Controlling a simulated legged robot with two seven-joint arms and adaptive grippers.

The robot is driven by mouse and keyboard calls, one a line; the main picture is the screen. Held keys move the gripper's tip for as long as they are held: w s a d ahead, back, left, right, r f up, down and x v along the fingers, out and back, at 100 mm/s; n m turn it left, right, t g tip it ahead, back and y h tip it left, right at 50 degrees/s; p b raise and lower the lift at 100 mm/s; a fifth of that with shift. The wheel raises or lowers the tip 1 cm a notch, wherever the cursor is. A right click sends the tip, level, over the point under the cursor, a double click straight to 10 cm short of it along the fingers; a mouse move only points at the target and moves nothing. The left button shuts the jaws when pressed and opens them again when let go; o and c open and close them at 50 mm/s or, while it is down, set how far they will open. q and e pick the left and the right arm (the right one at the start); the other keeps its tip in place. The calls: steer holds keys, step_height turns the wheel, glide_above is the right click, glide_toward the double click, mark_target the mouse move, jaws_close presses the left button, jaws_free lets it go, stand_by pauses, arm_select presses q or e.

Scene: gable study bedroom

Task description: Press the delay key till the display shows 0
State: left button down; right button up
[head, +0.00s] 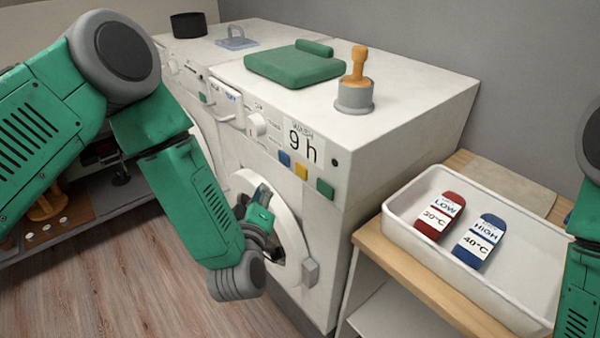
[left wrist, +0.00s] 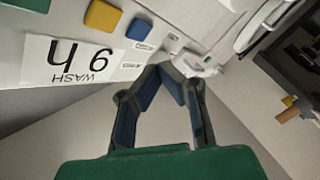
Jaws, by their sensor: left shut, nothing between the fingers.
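The white washing machine (head: 350,130) has a display (head: 302,143) that reads "9 h" under the word WASH; it shows upside down in the left wrist view (left wrist: 72,62). A blue key (head: 284,158), a yellow key (head: 301,171) and a green key (head: 325,188) sit in a row below it. The blue key (left wrist: 138,28) and yellow key (left wrist: 102,15) also show in the left wrist view. I cannot read which is the delay key. My left gripper (head: 263,190) is shut and empty, below the keys in front of the round door, apart from the keys. My right gripper is out of view.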

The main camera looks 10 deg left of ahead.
mark_target(295, 169)
arm_select(q)
steer(key=w+d+b, duration=0.1)
steer(key=w+d, duration=0.3)
steer(key=w, duration=0.1)
steer(key=shift+w+d+b, duration=0.3)
steer(key=shift+w+b, duration=0.05)
steer(key=shift+w, duration=0.1)
stand_by(1.2)
steer(key=shift+w+d, duration=0.15)
steer(key=shift+d, duration=0.05)
steer(key=shift+w+d, duration=0.25)
steer(key=shift+w, duration=0.05)
stand_by(0.7)
steer(key=shift+s+a+r, duration=0.1)
stand_by(0.3)
steer(key=shift+s+a, duration=0.4)
steer(key=shift+s, duration=0.15)
